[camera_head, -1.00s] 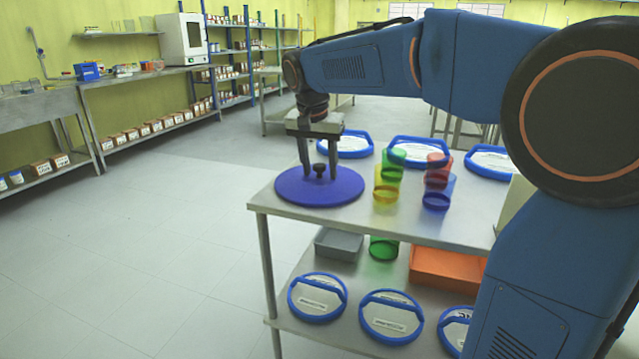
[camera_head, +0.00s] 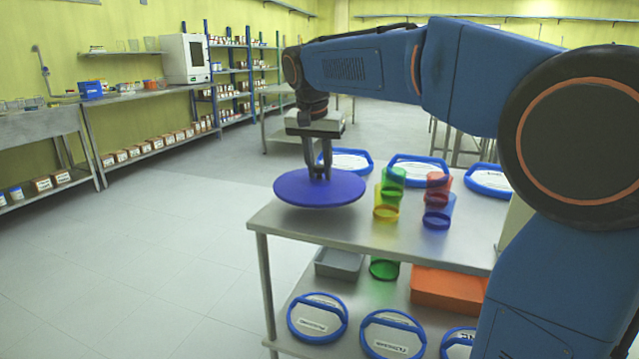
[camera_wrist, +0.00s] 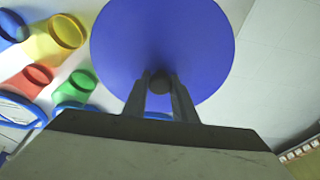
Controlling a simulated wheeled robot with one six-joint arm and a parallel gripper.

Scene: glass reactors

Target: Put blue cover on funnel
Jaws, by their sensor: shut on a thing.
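The blue cover (camera_head: 320,189) is a flat round disc with a dark knob in its middle. My gripper (camera_head: 319,176) is shut on that knob from above. The cover hangs level, seemingly a little above the left end of the metal table. In the wrist view the cover (camera_wrist: 163,40) fills the upper middle, and the gripper (camera_wrist: 160,88) pinches the dark round knob. I cannot make out the funnel in either view.
Colored cups stand right of the cover, among them yellow (camera_head: 386,213) and blue (camera_head: 436,220) ones. The lower shelf holds a grey tray (camera_head: 339,264), an orange tray (camera_head: 449,288) and more lids. Floor left of the table is clear.

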